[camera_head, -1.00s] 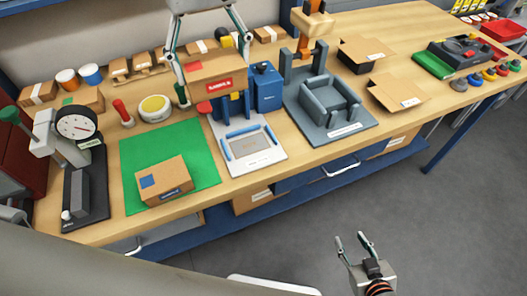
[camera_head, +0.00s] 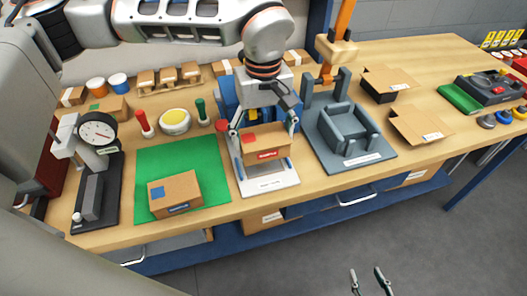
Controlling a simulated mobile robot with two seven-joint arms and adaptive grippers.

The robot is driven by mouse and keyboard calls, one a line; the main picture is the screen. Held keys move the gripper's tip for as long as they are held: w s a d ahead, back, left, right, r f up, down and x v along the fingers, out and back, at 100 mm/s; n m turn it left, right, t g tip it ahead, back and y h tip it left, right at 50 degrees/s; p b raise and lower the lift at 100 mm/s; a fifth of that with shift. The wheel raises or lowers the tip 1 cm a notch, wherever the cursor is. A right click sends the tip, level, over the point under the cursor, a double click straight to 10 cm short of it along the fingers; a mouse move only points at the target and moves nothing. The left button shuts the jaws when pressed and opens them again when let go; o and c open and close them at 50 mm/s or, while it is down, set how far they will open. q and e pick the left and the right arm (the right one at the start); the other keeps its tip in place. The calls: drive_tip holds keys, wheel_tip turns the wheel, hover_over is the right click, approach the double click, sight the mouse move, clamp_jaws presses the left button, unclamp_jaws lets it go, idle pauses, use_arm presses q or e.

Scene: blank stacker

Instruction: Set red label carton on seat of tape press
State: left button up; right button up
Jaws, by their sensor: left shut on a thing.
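The red label carton (camera_head: 262,158), brown with a red front label and a red patch on top, is between the fingers of my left gripper (camera_head: 264,129). It is over the white base plate (camera_head: 275,183) of the blue press (camera_head: 228,97); whether it touches the plate or its blue rails is hidden. To its right is a dark grey press (camera_head: 357,154) with an empty walled seat and an orange post (camera_head: 344,22). I cannot read which is the tape press. My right gripper (camera_head: 369,283) is open and empty, low over the floor.
A blue label carton (camera_head: 185,190) lies on a green mat (camera_head: 215,194) at left. Open cartons (camera_head: 418,125) lie at right.

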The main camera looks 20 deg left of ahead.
sight(264, 136)
use_arm(q)
drive_tip(key=shift+f, duration=2.9)
drive_tip(key=shift+f, duration=0.15)
drive_tip(key=o, duration=1.1)
wheel_tip(264, 136, up, 12)
drive_tip(key=shift+r, duration=0.2)
